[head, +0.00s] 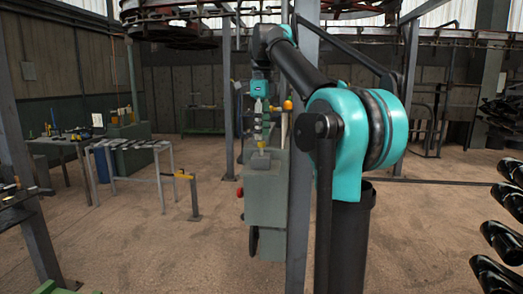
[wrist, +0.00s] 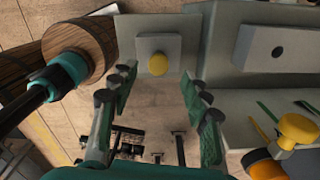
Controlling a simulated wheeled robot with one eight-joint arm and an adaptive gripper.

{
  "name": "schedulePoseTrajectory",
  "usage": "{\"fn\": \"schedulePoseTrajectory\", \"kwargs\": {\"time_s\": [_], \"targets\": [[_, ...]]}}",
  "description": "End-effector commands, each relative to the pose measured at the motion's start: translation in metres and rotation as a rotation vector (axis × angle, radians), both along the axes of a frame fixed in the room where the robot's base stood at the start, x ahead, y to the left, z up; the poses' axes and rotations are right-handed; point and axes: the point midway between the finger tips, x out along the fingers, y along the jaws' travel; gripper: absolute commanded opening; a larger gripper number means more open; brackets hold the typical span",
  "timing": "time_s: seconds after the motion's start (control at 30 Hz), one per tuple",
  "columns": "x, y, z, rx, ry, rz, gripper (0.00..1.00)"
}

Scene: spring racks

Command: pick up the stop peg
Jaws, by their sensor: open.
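A stop peg, seen as a round yellow top (wrist: 158,64), stands on a small grey block in the wrist view. In the head view the yellow peg (head: 261,145) shows just below my gripper (head: 259,136), above the green-grey machine cabinet. My gripper (wrist: 158,76) is open, its two green-padded fingers spread to either side in the wrist view. The yellow top appears centred between the fingertips and slightly beyond them. Nothing is between the fingers, and I see no contact. The peg's lower part is hidden beneath its top.
The peg's block sits on the grey-green cabinet (head: 265,200). A brown cylinder (wrist: 80,50) is at the left. A grey post (head: 300,190) rises close beside the cabinet.

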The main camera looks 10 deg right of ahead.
Motion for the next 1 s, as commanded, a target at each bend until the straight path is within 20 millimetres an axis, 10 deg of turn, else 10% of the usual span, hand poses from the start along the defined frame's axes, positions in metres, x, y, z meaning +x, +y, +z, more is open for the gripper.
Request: {"fn": "schedulePoseTrajectory", "kwargs": {"time_s": [0.77, 1.0], "targets": [[-0.001, 0.003, -0.055, 0.000, 0.000, 0.000, 0.48], [-0.001, 0.003, -0.055, 0.000, 0.000, 0.000, 0.20]]}}
